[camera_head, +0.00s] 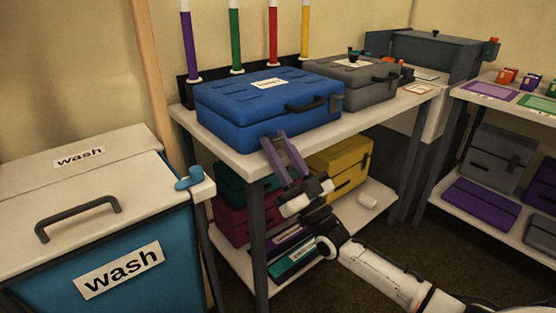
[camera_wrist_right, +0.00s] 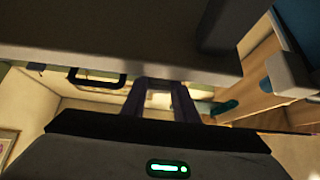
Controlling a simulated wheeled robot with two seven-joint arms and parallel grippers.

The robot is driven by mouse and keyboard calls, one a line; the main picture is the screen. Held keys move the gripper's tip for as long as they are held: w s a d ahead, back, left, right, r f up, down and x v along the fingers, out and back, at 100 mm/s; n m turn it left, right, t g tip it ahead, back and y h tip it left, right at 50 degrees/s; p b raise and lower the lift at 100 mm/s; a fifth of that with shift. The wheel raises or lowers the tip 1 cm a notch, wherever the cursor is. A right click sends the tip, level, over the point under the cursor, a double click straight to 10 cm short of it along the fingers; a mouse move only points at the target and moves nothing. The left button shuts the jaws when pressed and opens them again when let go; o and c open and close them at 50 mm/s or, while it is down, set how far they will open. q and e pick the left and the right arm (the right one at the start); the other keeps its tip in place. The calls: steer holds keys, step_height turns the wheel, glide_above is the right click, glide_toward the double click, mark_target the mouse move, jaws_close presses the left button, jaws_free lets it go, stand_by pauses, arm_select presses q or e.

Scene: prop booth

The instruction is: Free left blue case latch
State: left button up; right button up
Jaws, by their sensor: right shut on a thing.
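The blue case (camera_head: 262,100) lies closed on the white table top, with a white label on its lid. Its dark handle (camera_head: 312,103) is on the front face, and a dark right latch (camera_head: 335,103) shows near the right corner. My right gripper (camera_head: 274,139) reaches up from below to the left part of the case's front face. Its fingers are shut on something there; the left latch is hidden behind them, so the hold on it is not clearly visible. The fingers also show in the right wrist view (camera_wrist_right: 166,86). My left gripper is out of view.
A grey case (camera_head: 352,78) stands right of the blue one. Coloured poles rise behind. The shelf below holds a yellow case (camera_head: 342,165) and others. A teal wash bin (camera_head: 130,265) stands at left. The table's front edge (camera_head: 365,113) is close to my right arm.

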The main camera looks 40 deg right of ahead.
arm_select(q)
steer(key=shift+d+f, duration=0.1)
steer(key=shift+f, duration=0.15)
arm_select(e)
steer(key=shift+f, duration=0.15)
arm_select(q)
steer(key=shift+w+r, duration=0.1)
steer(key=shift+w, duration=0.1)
arm_select(e)
steer(key=o, duration=1.1)
steer(key=shift+c, duration=0.2)
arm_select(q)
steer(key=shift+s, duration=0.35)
arm_select(e)
steer(key=v, duration=1)
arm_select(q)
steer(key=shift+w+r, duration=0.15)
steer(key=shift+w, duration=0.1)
arm_select(e)
steer(key=shift+f, duration=0.15)
